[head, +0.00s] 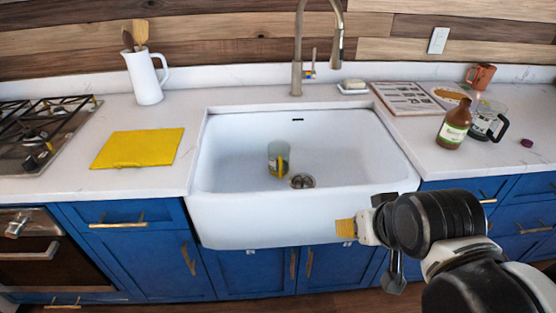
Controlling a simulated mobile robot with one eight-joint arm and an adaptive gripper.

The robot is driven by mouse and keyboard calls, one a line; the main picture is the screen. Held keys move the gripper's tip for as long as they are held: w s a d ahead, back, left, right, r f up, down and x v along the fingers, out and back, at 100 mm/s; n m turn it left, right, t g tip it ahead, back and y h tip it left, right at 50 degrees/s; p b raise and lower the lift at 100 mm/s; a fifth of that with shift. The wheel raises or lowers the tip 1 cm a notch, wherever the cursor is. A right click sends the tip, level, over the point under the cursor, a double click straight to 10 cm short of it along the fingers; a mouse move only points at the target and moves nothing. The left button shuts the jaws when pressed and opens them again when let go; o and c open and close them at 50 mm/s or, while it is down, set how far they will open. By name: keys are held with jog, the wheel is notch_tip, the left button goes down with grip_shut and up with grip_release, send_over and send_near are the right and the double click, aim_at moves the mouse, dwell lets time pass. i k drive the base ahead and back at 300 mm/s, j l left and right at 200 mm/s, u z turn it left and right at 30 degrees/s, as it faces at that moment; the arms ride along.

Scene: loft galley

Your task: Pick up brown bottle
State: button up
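The brown bottle (455,124) stands upright on the white counter to the right of the sink, with a pale label on its front. A glass carafe with a black handle (488,121) stands close beside it on the right. My gripper (347,228) is in front of the sink's front wall, to the left of the bottle and lower in the picture. It is apart from the bottle. A yellowish fingertip pad shows, but the angle hides whether the fingers are open or shut.
The white sink (230,215) holds a clear cup (278,157). Behind the bottle are a board with printed sheets (405,97), a bowl (450,95) and a brown mug (481,76). A small dark lid (526,143) lies at right. Counter left of the bottle is clear.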

aim_at(456, 123)
jog(key=i+l+z, duration=0.1)
jog(key=z, duration=0.3)
jog(key=i+z, duration=0.5)
jog(key=z, duration=0.3)
